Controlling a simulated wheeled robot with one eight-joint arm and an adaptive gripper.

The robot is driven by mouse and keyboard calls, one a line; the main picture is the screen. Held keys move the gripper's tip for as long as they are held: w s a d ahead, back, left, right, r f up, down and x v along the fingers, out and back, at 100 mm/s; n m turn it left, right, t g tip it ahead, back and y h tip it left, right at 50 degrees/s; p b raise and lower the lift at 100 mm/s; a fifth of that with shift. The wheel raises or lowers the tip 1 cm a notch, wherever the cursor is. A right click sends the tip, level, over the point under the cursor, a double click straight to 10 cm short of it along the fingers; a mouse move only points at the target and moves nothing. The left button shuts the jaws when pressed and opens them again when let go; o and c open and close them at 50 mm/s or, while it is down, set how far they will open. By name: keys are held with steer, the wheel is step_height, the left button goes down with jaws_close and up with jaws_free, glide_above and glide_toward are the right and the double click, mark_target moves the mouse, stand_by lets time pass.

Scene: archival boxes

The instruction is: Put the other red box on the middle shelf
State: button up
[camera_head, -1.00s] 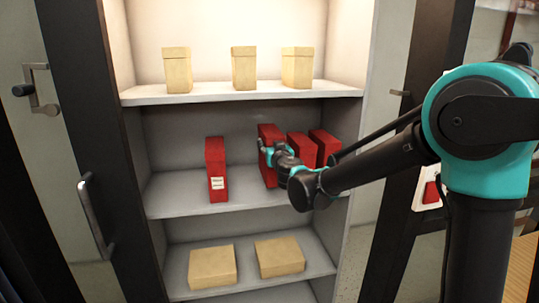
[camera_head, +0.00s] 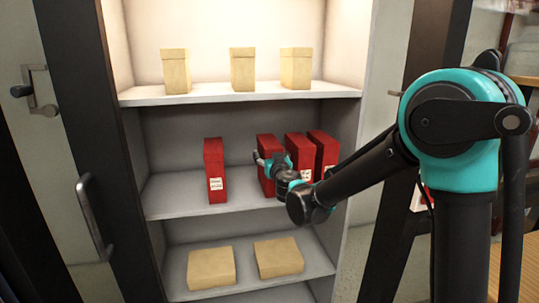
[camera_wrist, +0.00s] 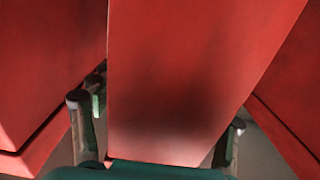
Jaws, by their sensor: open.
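Several red boxes stand upright on the middle shelf (camera_head: 165,200). One red box (camera_head: 215,170) with a white label stands alone at the left. A close group stands to the right: a left box (camera_head: 266,142), a middle box (camera_head: 300,147) and a right box (camera_head: 324,147). My gripper (camera_head: 268,163) is at the front of the group's left box and hides part of it. In the wrist view, my open gripper (camera_wrist: 160,125) has one finger on each side of a red box (camera_wrist: 185,70). I cannot tell whether the fingers touch it.
Red surfaces flank the central box closely in the wrist view, at left (camera_wrist: 45,65) and right (camera_wrist: 300,85). Tan boxes stand on the top shelf (camera_head: 205,97), and two lie on the bottom shelf. The middle shelf has free room between the lone box and the group.

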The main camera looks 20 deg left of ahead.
steer(key=v, duration=1.2)
